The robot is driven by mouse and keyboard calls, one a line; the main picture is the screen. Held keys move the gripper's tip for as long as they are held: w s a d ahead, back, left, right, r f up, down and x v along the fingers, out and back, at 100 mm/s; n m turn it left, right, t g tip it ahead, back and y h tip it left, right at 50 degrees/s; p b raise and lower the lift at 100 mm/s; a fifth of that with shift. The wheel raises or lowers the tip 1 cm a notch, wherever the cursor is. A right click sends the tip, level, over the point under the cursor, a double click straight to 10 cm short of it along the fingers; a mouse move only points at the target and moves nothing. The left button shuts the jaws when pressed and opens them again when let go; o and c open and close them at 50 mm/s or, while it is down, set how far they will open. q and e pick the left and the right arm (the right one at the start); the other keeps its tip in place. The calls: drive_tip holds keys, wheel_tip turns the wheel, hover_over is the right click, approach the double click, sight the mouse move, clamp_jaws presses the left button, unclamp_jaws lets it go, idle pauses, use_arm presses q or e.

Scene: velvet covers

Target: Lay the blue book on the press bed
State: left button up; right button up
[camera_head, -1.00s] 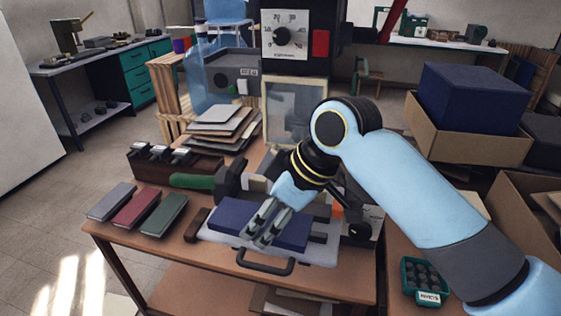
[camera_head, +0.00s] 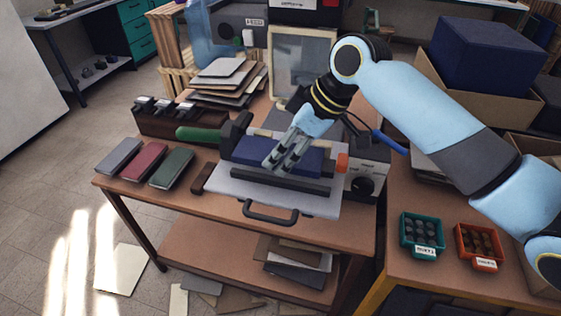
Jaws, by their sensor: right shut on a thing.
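The blue book (camera_head: 248,152) is flat over the press bed (camera_head: 225,188), a pale grey plate with a black front handle. It lies behind a long dark bar (camera_head: 290,184) on the plate. I cannot tell whether its underside touches the bed. My right gripper (camera_head: 275,167) reaches down from the upper right and is shut on the book near its middle, its fingers hiding part of the cover. My left gripper is not in view.
Grey, red (camera_head: 145,161) and green (camera_head: 172,167) books lie left of the bed. A control box with a knob (camera_head: 364,184) stands at right. Teal (camera_head: 422,235) and orange (camera_head: 479,246) trays sit on the right table.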

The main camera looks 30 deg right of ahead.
drive_tip(key=w+d+f+b, duration=0.1)
drive_tip(key=b, duration=0.1)
drive_tip(key=w+d+f+b, duration=0.1)
drive_tip(key=d, duration=0.1)
drive_tip(key=w+d+f+b, duration=0.1)
drive_tip(key=w+b, duration=0.1)
drive_tip(key=shift+d+b, duration=0.3)
drive_tip(key=shift+d, duration=0.05)
drive_tip(key=shift+f, duration=0.25)
drive_tip(key=shift+w+d+f, duration=0.1)
drive_tip(key=shift+w+f, duration=0.05)
drive_tip(key=shift+f, duration=0.8)
drive_tip(key=o, duration=1.3)
drive_tip(key=shift+o, duration=0.2)
